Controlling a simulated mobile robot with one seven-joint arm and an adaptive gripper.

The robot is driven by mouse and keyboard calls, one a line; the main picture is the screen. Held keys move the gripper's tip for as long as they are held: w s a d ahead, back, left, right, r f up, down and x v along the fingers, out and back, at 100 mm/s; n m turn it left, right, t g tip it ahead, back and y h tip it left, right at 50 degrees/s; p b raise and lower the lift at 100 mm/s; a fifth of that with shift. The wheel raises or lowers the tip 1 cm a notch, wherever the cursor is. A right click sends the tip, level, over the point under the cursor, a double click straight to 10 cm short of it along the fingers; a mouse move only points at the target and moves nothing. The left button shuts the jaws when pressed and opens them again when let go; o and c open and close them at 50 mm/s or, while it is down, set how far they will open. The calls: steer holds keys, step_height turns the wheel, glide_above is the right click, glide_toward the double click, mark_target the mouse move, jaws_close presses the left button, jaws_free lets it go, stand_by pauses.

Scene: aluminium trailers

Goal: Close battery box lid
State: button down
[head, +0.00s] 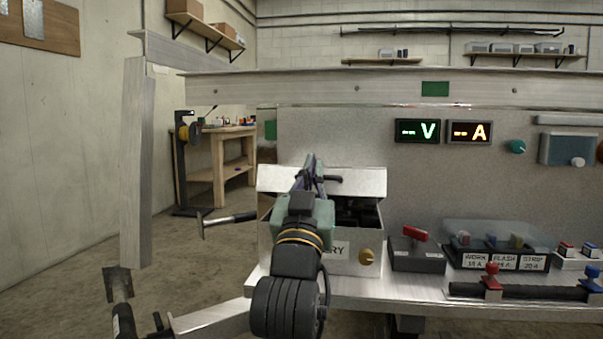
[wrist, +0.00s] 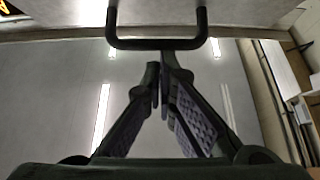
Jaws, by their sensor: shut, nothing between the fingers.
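The battery box (head: 342,255) stands on the trailer deck, with dark contents showing inside at its right part. Its pale metal lid (head: 362,182) is open, raised at the back of the box. A black handle seen against the lid also shows in the wrist view (wrist: 157,44), as a U-shaped bar. My gripper (head: 310,163) is in front of the lid, above the box, and my arm hides the left part of the box. In the wrist view my fingers (wrist: 163,75) are together and empty, tips close to the handle; I cannot tell whether they touch it.
The panel behind has voltage (head: 417,131) and current (head: 469,132) displays. A red switch block (head: 417,250) and a clear-covered fuse block (head: 500,245) stand right of the box. A workbench (head: 222,160) stands far back.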

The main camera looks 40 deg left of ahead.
steer(key=shift+s+d+f+b, duration=0.15)
steer(key=shift+f+b, duration=0.2)
steer(key=shift+f, duration=0.55)
steer(key=shift+s+d+f+b, duration=0.15)
steer(key=shift+f+b, duration=0.2)
steer(key=shift+f, duration=0.6)
steer(key=shift+s+d+f+b, duration=0.15)
steer(key=shift+f+b, duration=0.2)
steer(key=shift+f, duration=0.55)
steer(key=shift+w, duration=0.1)
step_height(320, 180, up, 10)
